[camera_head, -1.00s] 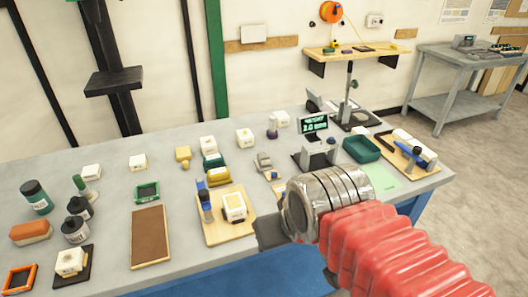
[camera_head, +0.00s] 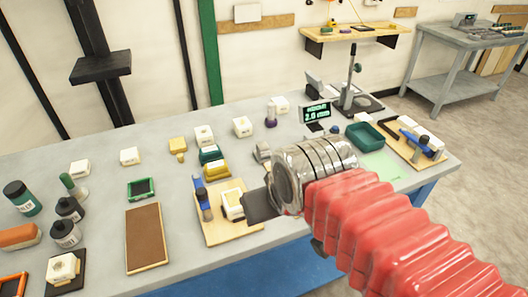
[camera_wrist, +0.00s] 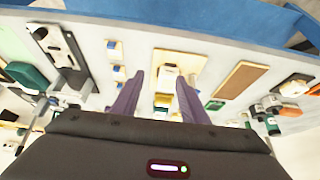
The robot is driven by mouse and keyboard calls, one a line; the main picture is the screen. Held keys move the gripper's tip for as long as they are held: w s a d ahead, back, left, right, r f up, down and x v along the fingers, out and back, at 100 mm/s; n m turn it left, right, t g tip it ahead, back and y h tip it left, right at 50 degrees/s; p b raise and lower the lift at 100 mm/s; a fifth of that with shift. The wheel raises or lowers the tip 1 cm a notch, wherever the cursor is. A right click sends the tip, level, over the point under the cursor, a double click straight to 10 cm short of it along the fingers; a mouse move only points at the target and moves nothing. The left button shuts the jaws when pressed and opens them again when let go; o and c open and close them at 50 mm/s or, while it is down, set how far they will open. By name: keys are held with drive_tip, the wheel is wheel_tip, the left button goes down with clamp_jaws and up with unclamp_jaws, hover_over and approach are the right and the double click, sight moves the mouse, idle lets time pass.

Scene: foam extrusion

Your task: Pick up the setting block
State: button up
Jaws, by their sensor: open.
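Several small white blocks stand on the grey bench, and I cannot tell for sure which is the setting block. One white block (camera_head: 231,205) sits on a light wooden board (camera_head: 216,229) beside a blue-and-dark upright tool (camera_head: 203,203). My gripper (camera_head: 257,208) is at the right of this block in the head view and hides part of it. In the wrist view my gripper (camera_wrist: 160,76) has its two purple fingers apart and nothing held between them. A white block (camera_wrist: 168,73) shows beyond and between the fingertips. I cannot tell its distance from them.
A brown panel (camera_head: 146,237) lies left of the wooden board. Dark bottles (camera_head: 66,233) stand further left. Behind are yellow (camera_head: 216,171) and green pieces. A small display (camera_head: 316,112) and a green tray (camera_head: 365,135) are to the right.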

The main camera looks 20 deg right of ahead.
drive_tip(key=shift+o, duration=0.6)
drive_tip(key=shift+w+r, duration=0.15)
drive_tip(key=shift+w, duration=0.15)
drive_tip(key=shift+o, duration=0.4)
drive_tip(key=w+d+r, duration=0.1)
drive_tip(key=w+r, duration=0.1)
drive_tip(key=w, duration=0.4)
drive_tip(key=shift+d, duration=0.15)
drive_tip(key=g, duration=0.1)
approach(263, 145)
drive_tip(key=v, duration=0.3)
drive_tip(key=shift+r, duration=0.4)
drive_tip(key=shift+a+f, duration=0.1)
drive_tip(key=shift+a, duration=0.1)
drive_tip(key=x, duration=0.8)
drive_tip(key=shift+d+f, duration=0.1)
drive_tip(key=shift+f, duration=0.1)
